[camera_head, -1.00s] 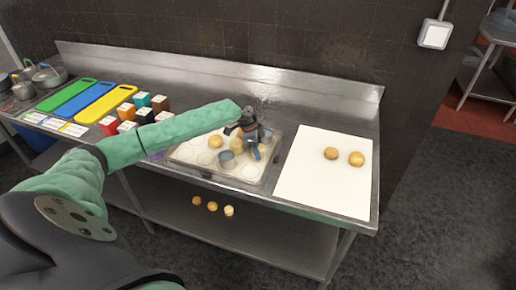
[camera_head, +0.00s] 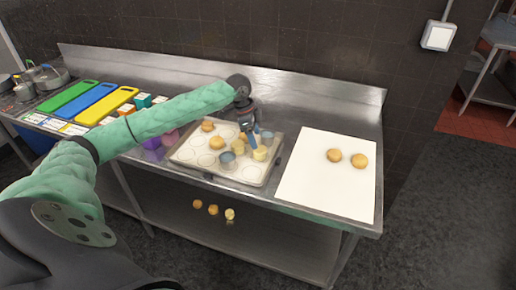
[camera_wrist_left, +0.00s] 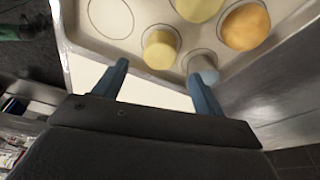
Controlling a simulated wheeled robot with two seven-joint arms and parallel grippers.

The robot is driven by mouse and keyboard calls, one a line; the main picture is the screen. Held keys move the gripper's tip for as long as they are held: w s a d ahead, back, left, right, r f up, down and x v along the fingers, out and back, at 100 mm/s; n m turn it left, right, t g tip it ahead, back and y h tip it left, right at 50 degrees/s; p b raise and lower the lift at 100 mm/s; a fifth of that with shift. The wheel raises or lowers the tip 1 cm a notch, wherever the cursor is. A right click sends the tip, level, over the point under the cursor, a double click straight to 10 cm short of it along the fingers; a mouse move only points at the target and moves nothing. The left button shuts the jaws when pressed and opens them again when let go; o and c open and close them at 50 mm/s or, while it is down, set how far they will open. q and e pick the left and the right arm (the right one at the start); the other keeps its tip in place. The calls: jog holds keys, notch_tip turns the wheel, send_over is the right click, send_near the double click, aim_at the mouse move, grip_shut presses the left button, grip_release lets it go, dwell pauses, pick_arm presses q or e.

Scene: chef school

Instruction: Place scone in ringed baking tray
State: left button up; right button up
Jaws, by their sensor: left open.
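The baking tray (camera_head: 245,181) with ringed circles lies on the steel counter. Golden scones (camera_head: 217,143) and a pale scone (camera_head: 260,153) stand on it. My left gripper (camera_head: 251,139) is above the tray's right part, open, with nothing between its fingers. In the left wrist view the open fingers (camera_wrist_left: 157,74) point at the tray edge, near a pale scone (camera_wrist_left: 160,48) on a ring and a golden scone (camera_wrist_left: 245,27). Two golden scones, one left (camera_head: 334,155) and one right (camera_head: 359,160), lie on a white board (camera_head: 322,194). My right gripper is not in view.
Several scone-like pieces (camera_head: 213,210) appear on the lower shelf. Coloured boards (camera_head: 84,102) and small boxes lie left. The white board's front is clear.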

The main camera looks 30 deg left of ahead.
pick_arm(q)
jog(key=shift+b+v, duration=0.45)
jog(key=shift+v, duration=1.95)
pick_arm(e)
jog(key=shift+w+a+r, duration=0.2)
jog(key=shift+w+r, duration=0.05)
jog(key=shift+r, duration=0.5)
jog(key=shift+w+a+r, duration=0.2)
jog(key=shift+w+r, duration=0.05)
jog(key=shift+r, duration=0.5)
